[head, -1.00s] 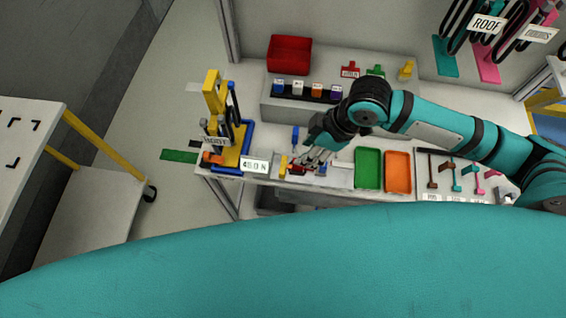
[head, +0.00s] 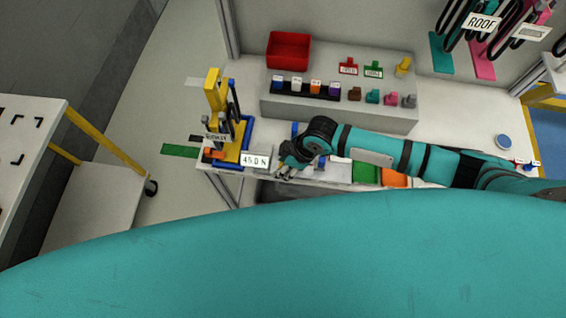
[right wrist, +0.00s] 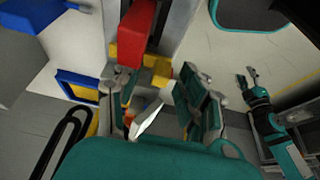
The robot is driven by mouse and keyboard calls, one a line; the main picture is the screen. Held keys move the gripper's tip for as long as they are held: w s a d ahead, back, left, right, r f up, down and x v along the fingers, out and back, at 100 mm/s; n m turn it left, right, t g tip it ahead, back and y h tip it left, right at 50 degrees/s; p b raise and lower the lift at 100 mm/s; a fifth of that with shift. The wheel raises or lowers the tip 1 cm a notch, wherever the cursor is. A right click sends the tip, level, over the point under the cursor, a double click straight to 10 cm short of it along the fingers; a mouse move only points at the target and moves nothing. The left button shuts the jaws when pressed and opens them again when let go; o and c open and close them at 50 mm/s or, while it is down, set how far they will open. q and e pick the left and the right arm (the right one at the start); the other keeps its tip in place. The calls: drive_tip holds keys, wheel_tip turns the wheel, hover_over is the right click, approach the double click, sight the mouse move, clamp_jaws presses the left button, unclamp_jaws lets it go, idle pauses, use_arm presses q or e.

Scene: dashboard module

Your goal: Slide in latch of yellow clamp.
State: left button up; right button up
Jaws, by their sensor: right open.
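The yellow clamp (right wrist: 130,54) shows in the right wrist view as yellow pieces on a grey rail, touching or close below a red block (right wrist: 137,24). A smaller yellow piece (right wrist: 160,78) sits beside it. My right gripper (right wrist: 163,98) is open and empty, its fingers apart just below the yellow pieces. The clamp's latch cannot be made out clearly. My left gripper (right wrist: 246,76) shows small at the right of the wrist view, fingers apart, holding nothing visible.
A blue and yellow tool stand (head: 235,150) and a 45.0 N display (head: 256,161) stand just left of my right gripper. A grey step (head: 330,110) with coloured parts and a red bin (head: 289,50) is behind. Green (head: 365,173) and orange (head: 394,179) trays lie under my arm.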

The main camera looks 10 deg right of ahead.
drive_tip(key=shift+c, duration=0.5)
drive_tip(key=c, duration=0.4)
drive_tip(key=shift+c, duration=1.3)
use_arm(q)
drive_tip(key=shift+w, duration=0.3)
use_arm(e)
clamp_jaws()
